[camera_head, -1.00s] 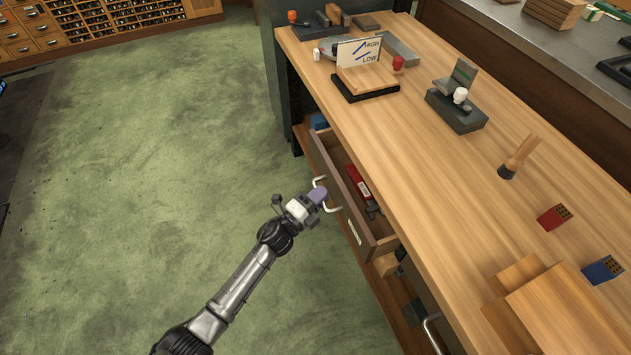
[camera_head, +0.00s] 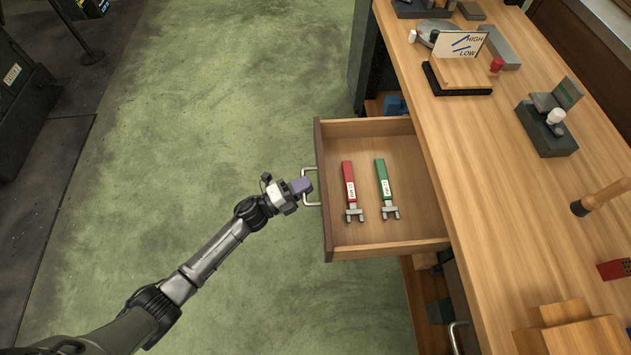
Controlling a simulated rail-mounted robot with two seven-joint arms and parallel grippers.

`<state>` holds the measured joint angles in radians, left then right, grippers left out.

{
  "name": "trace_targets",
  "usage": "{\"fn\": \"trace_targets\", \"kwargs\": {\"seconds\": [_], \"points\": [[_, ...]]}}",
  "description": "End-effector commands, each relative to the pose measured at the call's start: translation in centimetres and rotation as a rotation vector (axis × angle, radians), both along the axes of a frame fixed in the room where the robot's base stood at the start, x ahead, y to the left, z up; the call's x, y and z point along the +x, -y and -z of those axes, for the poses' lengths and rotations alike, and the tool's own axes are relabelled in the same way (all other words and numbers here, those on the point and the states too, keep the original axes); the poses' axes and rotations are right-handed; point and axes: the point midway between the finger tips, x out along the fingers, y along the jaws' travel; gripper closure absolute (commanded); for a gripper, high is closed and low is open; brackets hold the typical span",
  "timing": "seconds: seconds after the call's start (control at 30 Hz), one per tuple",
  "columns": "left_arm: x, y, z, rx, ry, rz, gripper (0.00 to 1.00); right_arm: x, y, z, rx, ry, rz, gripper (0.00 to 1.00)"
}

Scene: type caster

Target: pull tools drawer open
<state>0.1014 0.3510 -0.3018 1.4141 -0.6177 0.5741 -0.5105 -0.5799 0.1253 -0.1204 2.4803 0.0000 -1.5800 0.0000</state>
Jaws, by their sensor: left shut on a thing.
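The tools drawer (camera_head: 372,128) stands far out from under the wooden workbench, its inside in plain view. A red-handled tool (camera_head: 350,188) and a green-handled tool (camera_head: 386,186) lie side by side in it. The drawer's metal handle (camera_head: 308,198) is on its front, at the left. My left gripper (camera_head: 302,187) is at this handle, shut on it; the fingers hide part of the handle. My right gripper is out of view.
The workbench top (camera_head: 470,140) carries a HIGH/LOW sign (camera_head: 463,46), a grey block fixture (camera_head: 546,130) and a brush (camera_head: 602,196). Another handle (camera_head: 455,338) shows below, at the bottom edge. Green floor (camera_head: 220,120) to the left of the drawer is clear.

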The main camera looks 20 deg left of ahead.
Motion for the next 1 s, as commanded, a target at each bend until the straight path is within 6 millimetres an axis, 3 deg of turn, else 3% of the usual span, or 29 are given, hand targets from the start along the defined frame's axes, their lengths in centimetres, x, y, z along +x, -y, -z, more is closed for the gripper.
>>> {"fn": "trace_targets", "kwargs": {"seconds": [0.57,0.6,0.8,1.0], "points": [[-0.5,-0.96,-0.03,-0.001,0.002,0.002,1.0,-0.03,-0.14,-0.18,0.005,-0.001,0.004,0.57],[-0.49,-0.95,-0.04,-0.001,0.002,0.002,0.83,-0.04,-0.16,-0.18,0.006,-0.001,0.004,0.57],[-0.5,-0.94,-0.02,-0.001,0.001,0.001,0.64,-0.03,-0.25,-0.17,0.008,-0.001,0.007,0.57],[-0.5,-0.94,0.0,-0.001,0.001,0.001,0.61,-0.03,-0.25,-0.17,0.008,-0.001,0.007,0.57]]}}
